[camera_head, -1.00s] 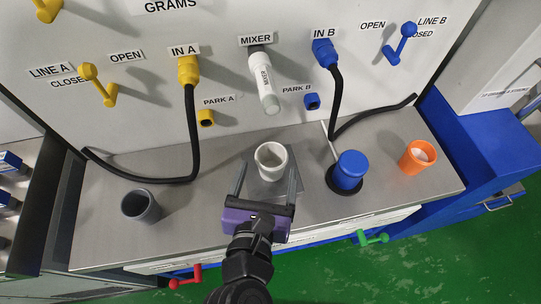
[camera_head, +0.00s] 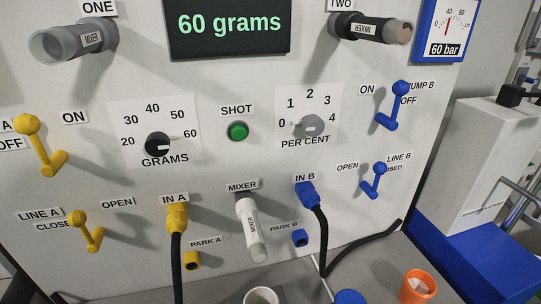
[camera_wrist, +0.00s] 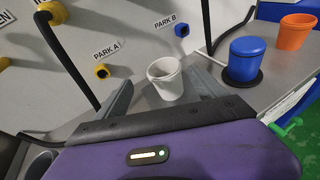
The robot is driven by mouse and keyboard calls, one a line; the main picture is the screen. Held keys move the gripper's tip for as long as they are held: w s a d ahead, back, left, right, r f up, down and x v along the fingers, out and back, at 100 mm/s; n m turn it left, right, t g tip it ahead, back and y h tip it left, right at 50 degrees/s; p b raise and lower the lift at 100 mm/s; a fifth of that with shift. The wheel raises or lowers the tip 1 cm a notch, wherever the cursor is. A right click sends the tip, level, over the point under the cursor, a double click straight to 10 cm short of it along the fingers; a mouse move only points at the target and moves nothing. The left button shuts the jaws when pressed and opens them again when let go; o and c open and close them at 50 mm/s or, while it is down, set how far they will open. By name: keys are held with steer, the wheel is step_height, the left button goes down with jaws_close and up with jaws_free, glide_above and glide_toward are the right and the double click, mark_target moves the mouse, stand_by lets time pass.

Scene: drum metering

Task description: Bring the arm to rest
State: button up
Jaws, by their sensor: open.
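My gripper (camera_wrist: 160,82) shows only in the wrist view, with its purple body at the bottom. Its two grey fingers are spread open. A white cup (camera_wrist: 165,80) stands upright on the steel counter (camera_wrist: 206,108) and shows between the fingers, apart from them as far as I can see. In the head view only the rim of the white cup (camera_head: 261,295) shows at the bottom edge. The rest of my arm is out of view there.
A blue-lidded pot (camera_wrist: 245,58) and an orange cup (camera_wrist: 296,32) stand right of the white cup. Black hoses hang from IN A (camera_head: 175,218) and IN B (camera_head: 307,196). The panel display (camera_head: 230,24) reads 60 grams. The MIXER nozzle (camera_head: 251,228) sticks out above the counter.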

steer(key=a+r+m+y, duration=0.2)
steer(key=a+m+y, duration=0.2)
steer(key=a+y, duration=0.15)
steer(key=s+d+f+m+h, duration=0.1)
steer(key=s+d+m+h, duration=0.1)
steer(key=s+d+m, duration=0.9)
steer(key=s+d+f+m+h, duration=0.2)
steer(key=s+d+m, duration=0.8)
steer(key=d+m, duration=0.8)
steer(key=shift+s+f+m, duration=0.15)
steer(key=shift+s+m, duration=0.2)
steer(key=shift+m, duration=0.25)
